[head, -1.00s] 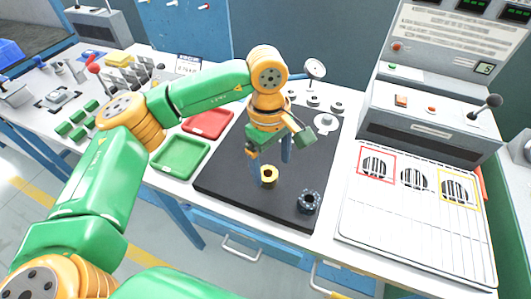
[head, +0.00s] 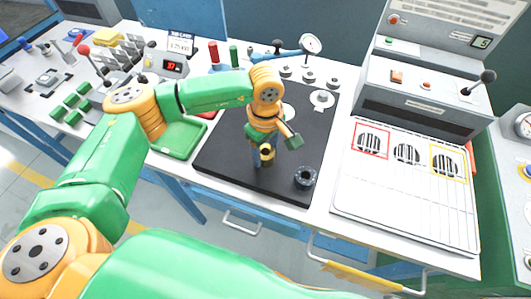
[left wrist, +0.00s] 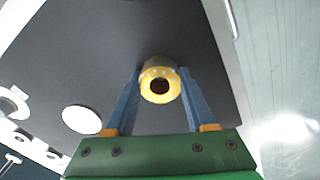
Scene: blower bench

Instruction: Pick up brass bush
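The brass bush (head: 267,152), a short yellow ring with a dark bore, is at the black mat (head: 228,150), near its front middle. In the left wrist view the bush (left wrist: 160,84) sits between the two blue fingers near their tips, its bore facing the camera. My left gripper (head: 262,156) points down at it. Both fingers appear to touch its sides, so the gripper looks shut on it. I cannot tell whether the bush is clear of the mat. My right gripper is in neither view.
A dark bolted ring (head: 305,178) stands on the mat to the right. A green tray (head: 180,140) lies left of the mat. A dial gauge (head: 311,45) and several small round parts are behind. A white panel with slotted pictures (head: 400,205) lies right.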

